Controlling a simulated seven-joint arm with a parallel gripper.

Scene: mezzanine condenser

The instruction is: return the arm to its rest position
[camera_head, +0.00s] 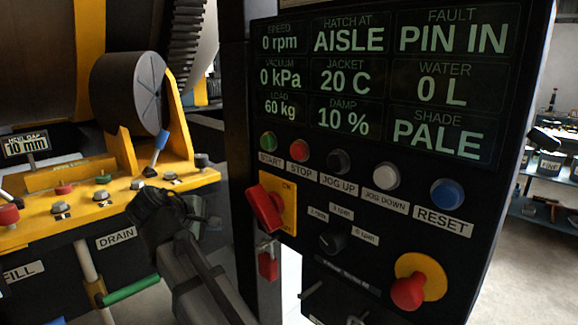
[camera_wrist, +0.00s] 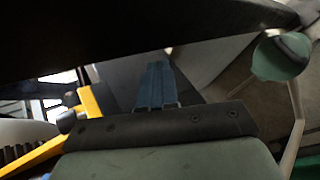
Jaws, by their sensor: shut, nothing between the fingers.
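My gripper (camera_wrist: 156,68) shows in the wrist view with its two bluish fingers together and nothing between them. In the head view my dark arm rises from the bottom centre, its end in front of the yellow control ledge (camera_head: 120,192) and left of the black control panel (camera_head: 380,215). The fingers cannot be made out clearly there. I cannot tell whether the arm touches the ledge.
The panel carries a red switch (camera_head: 266,208), buttons and a red stop knob (camera_head: 408,292). A blue-handled lever (camera_head: 160,146) and green handle (camera_head: 130,289) are near my arm. The wrist view shows a dark slab (camera_wrist: 130,35) above the fingers and a green rounded thing (camera_wrist: 278,60).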

